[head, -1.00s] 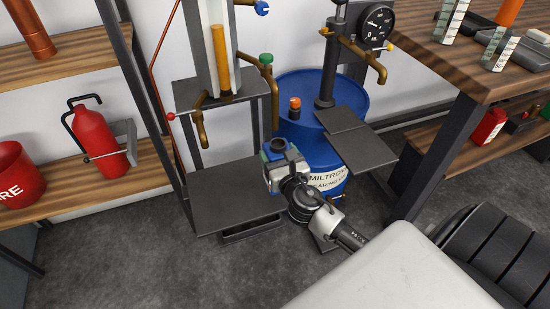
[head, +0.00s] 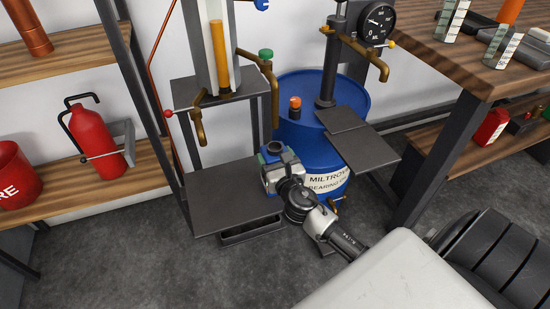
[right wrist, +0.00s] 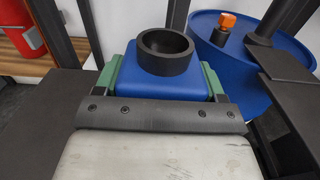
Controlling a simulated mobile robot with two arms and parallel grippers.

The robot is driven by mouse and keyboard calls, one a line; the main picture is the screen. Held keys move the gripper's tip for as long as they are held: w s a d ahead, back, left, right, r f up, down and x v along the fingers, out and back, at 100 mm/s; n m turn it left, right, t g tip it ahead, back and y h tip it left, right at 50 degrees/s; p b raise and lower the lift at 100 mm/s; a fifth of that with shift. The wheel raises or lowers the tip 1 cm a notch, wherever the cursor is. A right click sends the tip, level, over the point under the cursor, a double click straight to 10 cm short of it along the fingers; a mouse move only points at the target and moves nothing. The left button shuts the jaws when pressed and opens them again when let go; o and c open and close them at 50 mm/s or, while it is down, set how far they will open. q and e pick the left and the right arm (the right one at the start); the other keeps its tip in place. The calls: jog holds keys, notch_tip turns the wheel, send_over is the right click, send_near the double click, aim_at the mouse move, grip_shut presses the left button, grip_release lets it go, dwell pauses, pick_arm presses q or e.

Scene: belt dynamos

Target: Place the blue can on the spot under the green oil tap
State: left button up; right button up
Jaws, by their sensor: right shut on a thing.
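The blue can (right wrist: 165,85), with a black round neck (right wrist: 168,50), is upright between the green fingers of my right gripper (head: 276,152). The gripper is shut on it, as the right wrist view shows. In the head view the can (head: 275,147) is mostly hidden by the gripper. The green oil tap (head: 265,56) has a brass spout, and the can appears just below the spout's end. A dark flat plate (head: 225,200) lies low to the left of the can. I cannot make out a marked spot. My left gripper is not in view.
A blue drum (head: 330,165) stands close to the right of the can, with a dark plate (head: 360,150) in front of it. Another brass tap (head: 200,125) hangs left. A wooden workbench (head: 480,70) is at right, a shelf with a fire extinguisher (head: 90,140) at left.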

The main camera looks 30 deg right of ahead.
jog(key=shift+f, duration=0.1)
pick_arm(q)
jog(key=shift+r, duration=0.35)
pick_arm(e)
jog(key=o, duration=1.2)
